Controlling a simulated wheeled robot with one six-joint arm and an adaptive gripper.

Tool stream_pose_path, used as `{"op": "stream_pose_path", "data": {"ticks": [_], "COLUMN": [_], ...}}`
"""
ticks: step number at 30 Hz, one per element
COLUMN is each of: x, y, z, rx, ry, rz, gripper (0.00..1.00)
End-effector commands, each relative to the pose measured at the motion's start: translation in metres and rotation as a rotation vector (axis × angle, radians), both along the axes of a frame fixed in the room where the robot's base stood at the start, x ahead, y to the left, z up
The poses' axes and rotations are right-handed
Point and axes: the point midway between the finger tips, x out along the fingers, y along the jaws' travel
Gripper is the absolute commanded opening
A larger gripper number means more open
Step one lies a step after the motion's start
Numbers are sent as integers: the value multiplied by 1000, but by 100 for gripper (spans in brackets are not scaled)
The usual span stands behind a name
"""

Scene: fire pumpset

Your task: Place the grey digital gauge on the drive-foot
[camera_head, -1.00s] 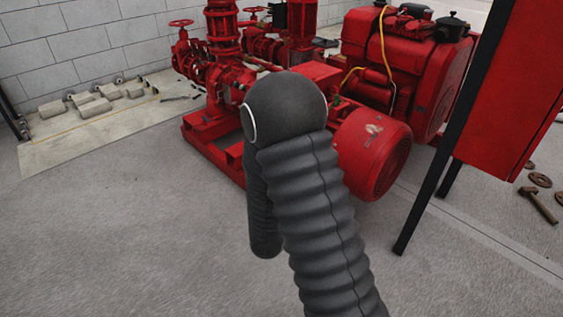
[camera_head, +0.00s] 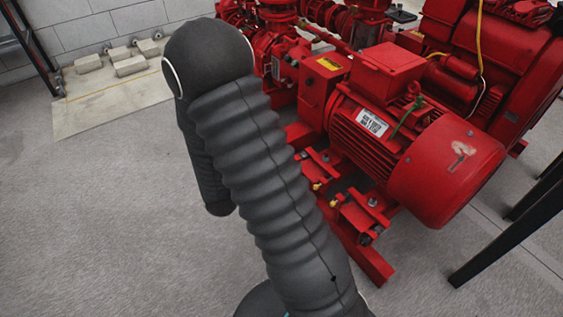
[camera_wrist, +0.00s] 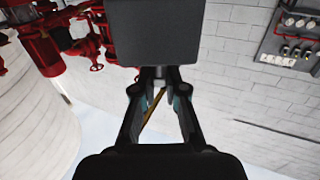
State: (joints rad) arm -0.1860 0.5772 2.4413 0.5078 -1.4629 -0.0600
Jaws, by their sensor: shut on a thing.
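The grey digital gauge shows as a plain dark grey block (camera_wrist: 155,30) at the top of the wrist view. My gripper (camera_wrist: 160,78) is shut on its lower edge. The gauge's face is not visible, and neither gauge nor gripper shows in the head view. The red motor (camera_head: 395,135) sits on a red base frame in the head view. Bolted feet show along its near side: one near the round end cover (camera_head: 368,212) and one farther left (camera_head: 318,170). I cannot tell which is the drive-foot. Both look bare on top.
A red engine (camera_head: 520,60) stands behind the motor. Black stand legs (camera_head: 510,235) rise at right. Pale blocks (camera_head: 130,66) lie on a light slab at back left. The grey floor before the motor is clear. A wall panel (camera_wrist: 295,35) shows in the wrist view.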

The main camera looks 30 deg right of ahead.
Motion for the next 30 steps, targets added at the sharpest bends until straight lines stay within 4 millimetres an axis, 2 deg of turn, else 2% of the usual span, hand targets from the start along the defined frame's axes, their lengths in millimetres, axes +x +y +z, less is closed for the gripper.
{"op": "stream_pose_path", "data": {"ticks": [5,8,14,18,21,25,30], "x": [14,24,31,22,12,-1,-12], "y": [-43,-84,-181,-248,-290,-329,-355], "z": [-9,-18,-38,-55,-66,-78,-85], "rx": [2,1,1,1,0,-1,-1], "ry": [-7,-7,-7,-6,-6,-4,-4], "rz": [-132,-260,-569,-789,-926,-1062,-1156], "gripper": [0,0,0,0,0,0,0]}}
